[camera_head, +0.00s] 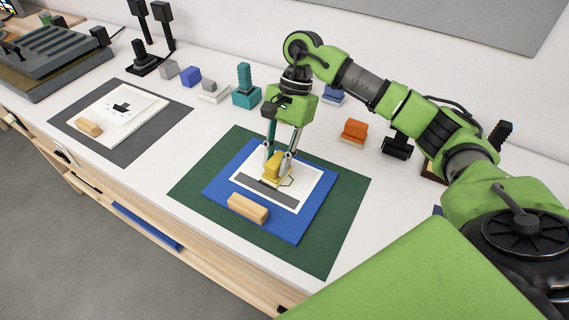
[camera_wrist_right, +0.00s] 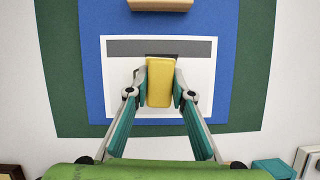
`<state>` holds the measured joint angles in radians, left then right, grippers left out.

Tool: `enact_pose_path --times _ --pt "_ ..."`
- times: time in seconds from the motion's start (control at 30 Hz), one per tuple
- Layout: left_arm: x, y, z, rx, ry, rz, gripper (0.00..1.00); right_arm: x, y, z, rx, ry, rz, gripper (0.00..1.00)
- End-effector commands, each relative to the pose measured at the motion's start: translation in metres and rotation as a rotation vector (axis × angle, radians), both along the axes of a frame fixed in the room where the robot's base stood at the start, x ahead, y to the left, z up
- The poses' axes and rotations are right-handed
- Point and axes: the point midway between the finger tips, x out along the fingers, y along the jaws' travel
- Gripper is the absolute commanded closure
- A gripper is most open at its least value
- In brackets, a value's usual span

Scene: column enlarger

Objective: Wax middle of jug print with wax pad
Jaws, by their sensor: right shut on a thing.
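The jug print (camera_head: 311,180) is a white sheet with a dark grey band along its near edge. It lies on a blue mat, and part of the jug outline shows beside the pad. The yellow wax pad (camera_head: 273,170) is over the print's middle, by the band. My right gripper (camera_head: 278,158) points down and is shut on the pad's sides. The right wrist view shows the pad (camera_wrist_right: 160,84) between both fingertips, covering much of the drawing on the print (camera_wrist_right: 120,78). I cannot tell for sure whether the pad touches the sheet. My left gripper is not in view.
A wooden block (camera_head: 248,208) lies on the blue mat (camera_head: 290,232), which is on a green mat (camera_head: 335,240). Left is a grey mat (camera_head: 150,139) with another print and block. Several small blocks, a teal holder (camera_head: 245,95) and an orange block (camera_head: 354,131) stand behind.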

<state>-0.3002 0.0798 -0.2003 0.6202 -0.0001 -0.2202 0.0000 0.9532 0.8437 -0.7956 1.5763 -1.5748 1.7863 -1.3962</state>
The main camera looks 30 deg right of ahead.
Motion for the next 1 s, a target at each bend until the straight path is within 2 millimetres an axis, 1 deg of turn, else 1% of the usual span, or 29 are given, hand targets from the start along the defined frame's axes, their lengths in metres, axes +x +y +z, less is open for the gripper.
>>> enact_pose_path --times 0.57,0.67,1.0 --pt "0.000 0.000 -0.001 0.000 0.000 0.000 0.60 0.002 0.001 0.000 0.001 0.000 0.001 1.00" --pt "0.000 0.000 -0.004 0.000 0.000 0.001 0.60 0.007 0.005 -0.001 0.002 0.000 0.002 1.00" --pt "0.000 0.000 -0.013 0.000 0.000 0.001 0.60 0.035 0.020 -0.001 0.001 -0.001 0.001 1.00"
